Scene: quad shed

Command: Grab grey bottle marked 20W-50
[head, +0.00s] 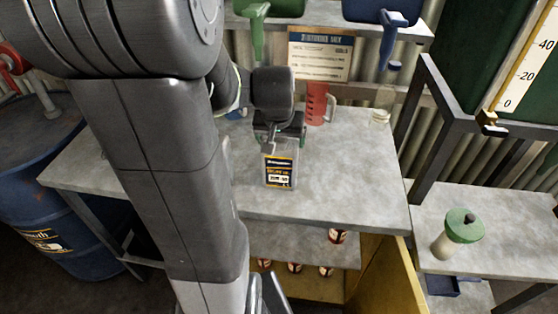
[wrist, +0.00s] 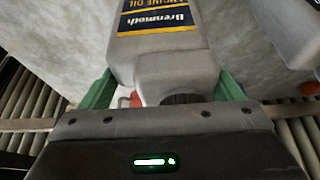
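The grey bottle (head: 278,171) has a dark label with yellow and white print, and 20W-50 shows on it in the head view. It looks upright over the workbench; I cannot tell whether its base touches the top. My gripper (head: 279,134) is above it with a green finger on each side of its upper part. In the wrist view the bottle (wrist: 163,52) sits between the fingers of the gripper (wrist: 165,86), with no clear gap on either side. Its dark cap (wrist: 184,98) faces the palm, and the label there reads Brenmoth engine oil.
Another grey container (wrist: 288,30) is close by in the wrist view. A green-lidded jar (head: 460,228) is on the right bench. The workbench's right front is clear.

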